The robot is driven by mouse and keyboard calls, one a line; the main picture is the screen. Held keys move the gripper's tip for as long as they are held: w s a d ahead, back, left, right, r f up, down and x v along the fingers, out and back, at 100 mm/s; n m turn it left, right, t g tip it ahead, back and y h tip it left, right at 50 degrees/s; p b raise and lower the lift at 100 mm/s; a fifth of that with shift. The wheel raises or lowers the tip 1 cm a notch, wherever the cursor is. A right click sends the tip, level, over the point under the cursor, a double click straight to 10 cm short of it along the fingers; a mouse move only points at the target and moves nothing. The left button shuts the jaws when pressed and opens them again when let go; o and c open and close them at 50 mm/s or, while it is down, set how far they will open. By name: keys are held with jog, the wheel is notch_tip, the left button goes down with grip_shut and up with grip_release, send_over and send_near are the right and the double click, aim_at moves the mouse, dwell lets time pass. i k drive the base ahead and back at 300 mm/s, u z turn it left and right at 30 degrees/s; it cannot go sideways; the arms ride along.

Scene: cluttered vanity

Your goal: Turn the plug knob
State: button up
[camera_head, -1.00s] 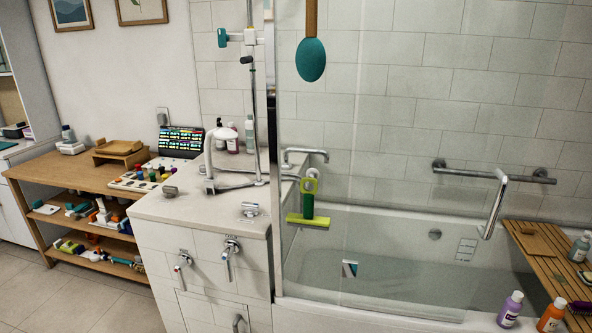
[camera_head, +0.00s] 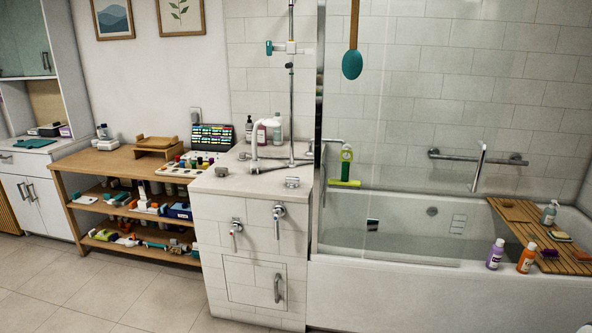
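Several metal fittings show, and I cannot tell for certain which one is the plug knob. A small chrome knob (camera_head: 292,182) sits on top of the tiled counter near its front right edge. A round chrome fitting (camera_head: 432,211) is on the far inner wall of the bathtub (camera_head: 400,275). Two lever handles, a left one (camera_head: 236,228) and a right one (camera_head: 278,218), are on the front of the tiled counter (camera_head: 220,209). My gripper is not in view, so its relation to these fittings does not show.
A glass screen (camera_head: 390,120) stands along the tub's left part. A slatted wooden tray (camera_head: 560,262) spans the tub's right end. Purple (camera_head: 495,254) and orange (camera_head: 527,258) bottles stand on the tub rim. A wooden shelf unit (camera_head: 75,160) holds clutter. Floor (camera_head: 90,290) at front left is clear.

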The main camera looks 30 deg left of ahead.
aim_at(221, 171)
jog(key=u, duration=0.45)
jog(key=i, duration=0.75)
jog(key=u, duration=1.15)
jog(key=i, duration=2.15)
jog(key=u, duration=0.15)
